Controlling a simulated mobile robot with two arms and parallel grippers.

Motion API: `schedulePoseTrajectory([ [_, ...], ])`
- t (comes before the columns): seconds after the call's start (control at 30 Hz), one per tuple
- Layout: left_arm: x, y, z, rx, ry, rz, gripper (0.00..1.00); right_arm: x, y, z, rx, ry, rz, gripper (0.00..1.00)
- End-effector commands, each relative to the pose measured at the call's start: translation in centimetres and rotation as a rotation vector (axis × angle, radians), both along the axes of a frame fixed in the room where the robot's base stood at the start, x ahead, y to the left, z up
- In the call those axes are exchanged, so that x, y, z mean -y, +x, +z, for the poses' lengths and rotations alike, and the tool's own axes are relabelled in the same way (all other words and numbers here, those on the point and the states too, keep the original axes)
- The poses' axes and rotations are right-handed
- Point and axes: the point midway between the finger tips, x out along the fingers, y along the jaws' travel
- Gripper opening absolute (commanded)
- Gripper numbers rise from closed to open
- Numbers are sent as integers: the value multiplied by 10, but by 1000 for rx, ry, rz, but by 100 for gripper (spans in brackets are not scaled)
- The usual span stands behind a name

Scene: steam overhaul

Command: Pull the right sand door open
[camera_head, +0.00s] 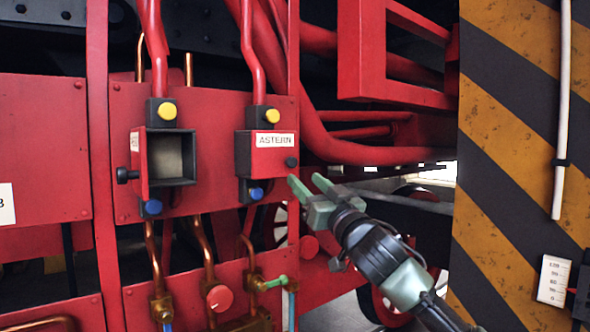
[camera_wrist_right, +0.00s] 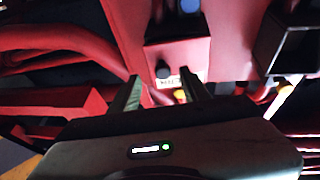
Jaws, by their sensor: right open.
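The right sand door (camera_head: 262,162) is a red box front labelled ASTERN, and it is closed. Its black knob (camera_head: 291,162) sits at the door's right side. My right gripper (camera_head: 304,178) is open and empty, just below and right of the knob in the head view. In the right wrist view the door (camera_wrist_right: 188,57) appears upside down, with its knob (camera_wrist_right: 163,70) ahead between the two open fingers (camera_wrist_right: 165,92). The fingers do not visibly grip the knob. My left gripper is not in view.
The left sand box (camera_head: 166,156) stands open, its door swung out to the left. Yellow (camera_head: 272,115) and blue (camera_head: 256,193) caps sit above and below the right box. Red pipes and a frame (camera_head: 365,50) are at upper right. A striped pillar (camera_head: 510,150) stands right of my arm.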

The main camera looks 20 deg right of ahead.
Motion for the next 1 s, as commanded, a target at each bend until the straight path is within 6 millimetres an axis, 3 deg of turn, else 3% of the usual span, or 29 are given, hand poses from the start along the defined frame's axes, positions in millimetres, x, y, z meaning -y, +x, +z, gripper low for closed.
schedulePoseTrajectory([
  [0.1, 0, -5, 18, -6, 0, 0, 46, -4, 18, 13, -1, 1, 0, 46],
  [0.3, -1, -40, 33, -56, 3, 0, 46, -10, 46, 23, -1, 1, 2, 46],
  [0.4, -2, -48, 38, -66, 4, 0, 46, -11, 55, 25, -1, 0, 1, 46],
  [0.53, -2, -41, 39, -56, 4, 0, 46, -13, 60, 25, -1, -1, 1, 46],
  [0.77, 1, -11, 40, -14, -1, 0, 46, -12, 61, 24, -1, -1, 1, 46],
  [0.93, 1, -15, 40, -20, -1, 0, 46, -12, 61, 24, -1, -1, 1, 0],
  [1.0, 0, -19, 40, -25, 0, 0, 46, -12, 61, 24, -1, -1, 1, 0],
])
